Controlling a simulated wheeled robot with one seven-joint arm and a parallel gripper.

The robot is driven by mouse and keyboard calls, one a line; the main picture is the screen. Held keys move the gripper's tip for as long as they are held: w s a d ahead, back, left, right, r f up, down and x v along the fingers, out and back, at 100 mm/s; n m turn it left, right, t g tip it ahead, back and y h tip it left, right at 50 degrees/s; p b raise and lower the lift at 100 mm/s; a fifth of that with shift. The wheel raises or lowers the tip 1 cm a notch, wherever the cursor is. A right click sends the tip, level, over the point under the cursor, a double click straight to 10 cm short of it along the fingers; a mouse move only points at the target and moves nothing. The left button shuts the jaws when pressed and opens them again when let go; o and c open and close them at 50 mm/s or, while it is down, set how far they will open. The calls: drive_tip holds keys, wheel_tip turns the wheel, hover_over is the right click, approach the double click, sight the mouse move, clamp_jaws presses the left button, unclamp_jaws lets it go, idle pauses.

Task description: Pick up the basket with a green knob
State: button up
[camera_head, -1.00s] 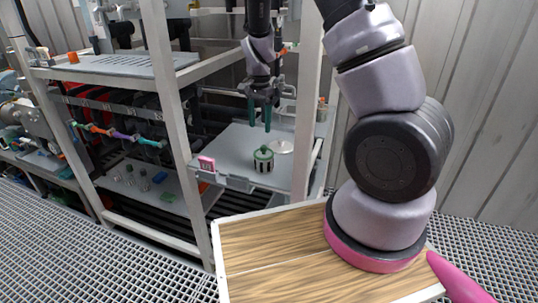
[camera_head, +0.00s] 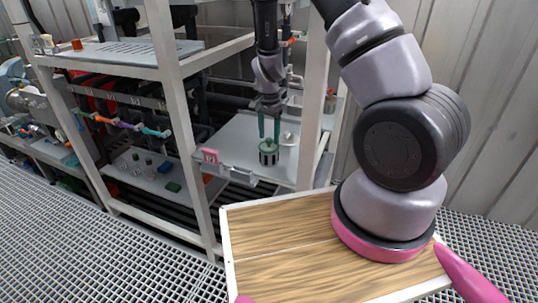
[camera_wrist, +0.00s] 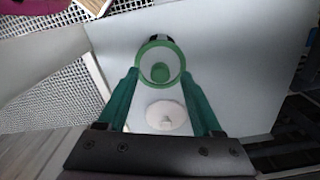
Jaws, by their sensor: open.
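The basket with a green knob (camera_head: 268,158) stands upright on the grey shelf board (camera_head: 228,149), a small round vessel with a green rim and dark and light sides. In the wrist view the basket (camera_wrist: 160,62) shows from above, with its green ring and round green knob. My gripper (camera_head: 269,130) is open, with green fingers pointing down just above the basket. In the wrist view the fingertips (camera_wrist: 160,75) lie on either side of the basket's near part. I cannot tell whether they touch it.
A white round disc (camera_wrist: 166,116) with a small knob lies beside the basket; it also shows in the head view (camera_head: 289,139). A pink label (camera_head: 210,156) stands at the board's front left edge. White rack posts (camera_head: 312,110) flank the opening.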

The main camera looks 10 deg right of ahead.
wheel_tip(320, 180, down, 2)
drive_tip(key=shift+f, duration=0.1)
clamp_jaws()
idle(1.5)
